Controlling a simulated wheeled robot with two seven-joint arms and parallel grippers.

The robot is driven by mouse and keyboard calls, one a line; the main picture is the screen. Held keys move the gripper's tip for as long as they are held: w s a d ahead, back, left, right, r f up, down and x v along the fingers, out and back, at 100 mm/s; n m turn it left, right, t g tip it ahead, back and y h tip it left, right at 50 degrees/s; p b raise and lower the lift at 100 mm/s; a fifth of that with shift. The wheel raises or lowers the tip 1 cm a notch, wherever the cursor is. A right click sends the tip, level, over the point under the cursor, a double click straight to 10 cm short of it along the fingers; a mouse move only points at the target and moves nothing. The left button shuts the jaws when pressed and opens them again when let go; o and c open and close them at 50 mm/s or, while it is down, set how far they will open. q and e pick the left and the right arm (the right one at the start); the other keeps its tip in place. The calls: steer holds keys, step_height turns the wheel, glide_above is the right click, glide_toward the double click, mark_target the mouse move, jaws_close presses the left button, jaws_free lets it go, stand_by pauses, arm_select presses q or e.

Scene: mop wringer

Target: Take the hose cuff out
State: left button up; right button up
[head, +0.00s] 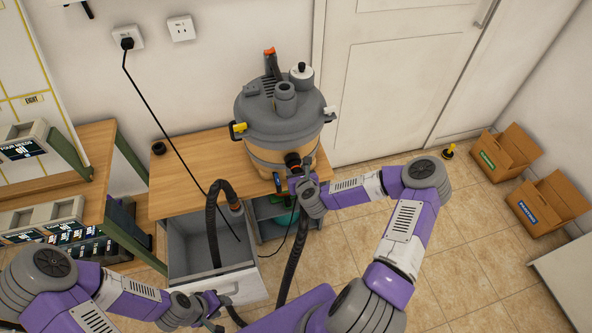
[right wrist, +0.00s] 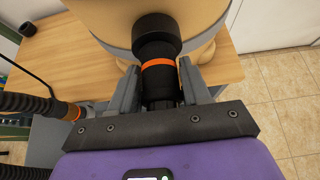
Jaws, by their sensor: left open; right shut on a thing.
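The hose cuff (right wrist: 160,88), black with an orange band, is between the two fingers of my right gripper (right wrist: 158,92), which is shut on it. Its far end meets the black round port (right wrist: 155,30) on the vacuum's tan drum. I cannot tell how deep it sits. In the head view my right gripper (head: 297,180) is at the front of the vacuum (head: 283,110), which stands on the wooden worktop. The black ribbed hose (head: 292,262) hangs below that gripper. My left gripper (head: 212,303) is open by the front of the pulled-out drawer (head: 240,282).
The drawer is open below the worktop (head: 190,165), and a ribbed hose loop (head: 212,215) dips into it. A black power cord (head: 160,110) runs down from the wall socket. Two cardboard boxes (head: 505,152) (head: 550,202) stand on the floor at right. Tiled floor at right is mostly free.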

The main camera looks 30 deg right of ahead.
steer(key=shift+s+a, duration=0.2)
steer(key=shift+s, duration=0.7)
steer(key=shift+s+a, duration=0.25)
steer(key=shift+s, duration=0.6)
steer(key=shift+s+a, duration=0.2)
steer(key=shift+s, duration=0.7)
